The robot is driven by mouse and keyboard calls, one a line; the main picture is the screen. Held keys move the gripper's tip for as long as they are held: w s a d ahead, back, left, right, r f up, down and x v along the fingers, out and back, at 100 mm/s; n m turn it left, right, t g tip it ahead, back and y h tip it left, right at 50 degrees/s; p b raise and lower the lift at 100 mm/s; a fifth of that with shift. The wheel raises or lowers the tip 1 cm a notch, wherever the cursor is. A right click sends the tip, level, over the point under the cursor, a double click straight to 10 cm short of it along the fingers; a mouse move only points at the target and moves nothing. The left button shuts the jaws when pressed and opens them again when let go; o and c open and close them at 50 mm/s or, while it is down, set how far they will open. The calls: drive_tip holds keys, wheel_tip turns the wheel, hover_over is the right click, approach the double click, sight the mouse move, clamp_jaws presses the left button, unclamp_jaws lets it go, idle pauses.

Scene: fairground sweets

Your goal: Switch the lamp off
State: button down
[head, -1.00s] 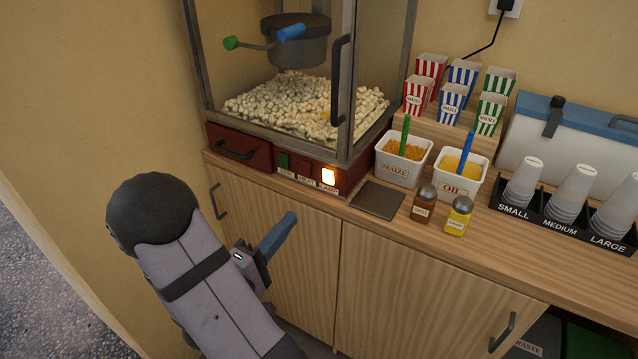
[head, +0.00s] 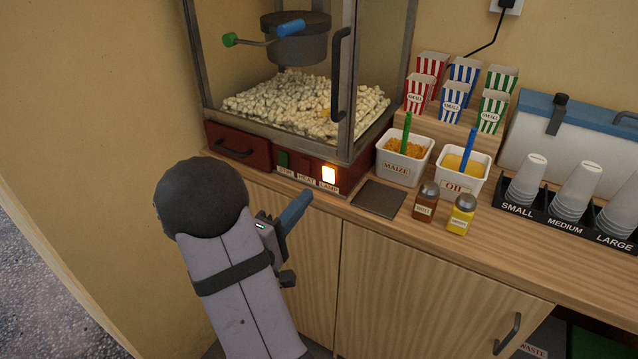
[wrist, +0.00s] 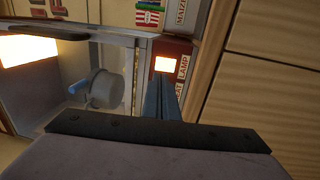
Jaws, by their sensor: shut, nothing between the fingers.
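The lamp switch (head: 329,174) glows bright on the red base panel of the popcorn machine, above the label LAMP, at the right end of the row. It also shows lit in the wrist view (wrist: 165,64), just beyond my fingertips. My gripper (head: 307,194) is shut and empty, its blue fingers pointing up toward the switch panel from in front of the cabinet. In the wrist view the closed fingers (wrist: 160,84) point at the switch, and I cannot tell that they touch it. The HEAT switch is dark, and the STIR switch (head: 283,160) is green.
The popcorn machine (head: 345,150) stands on the wooden counter. A dark flat plate (head: 378,198), the maize tub (head: 401,168), the oil tub (head: 461,184) and two shakers lie to the right. A drawer handle (head: 233,150) is left of the switches.

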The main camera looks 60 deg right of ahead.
drive_tip(key=d, duration=0.4)
drive_tip(key=d+r+p, duration=0.1)
drive_tip(key=d, duration=0.2)
drive_tip(key=shift+d, duration=0.1)
drive_tip(key=shift+d+r+p, duration=0.15)
drive_tip(key=shift+r+p, duration=0.1)
drive_tip(key=shift+p, duration=0.3)
drive_tip(key=shift+r, duration=0.1)
drive_tip(key=p, duration=0.4)
approach(326, 169)
drive_tip(key=a+r, duration=0.2)
drive_tip(key=a, duration=0.5)
drive_tip(key=shift+a, duration=0.15)
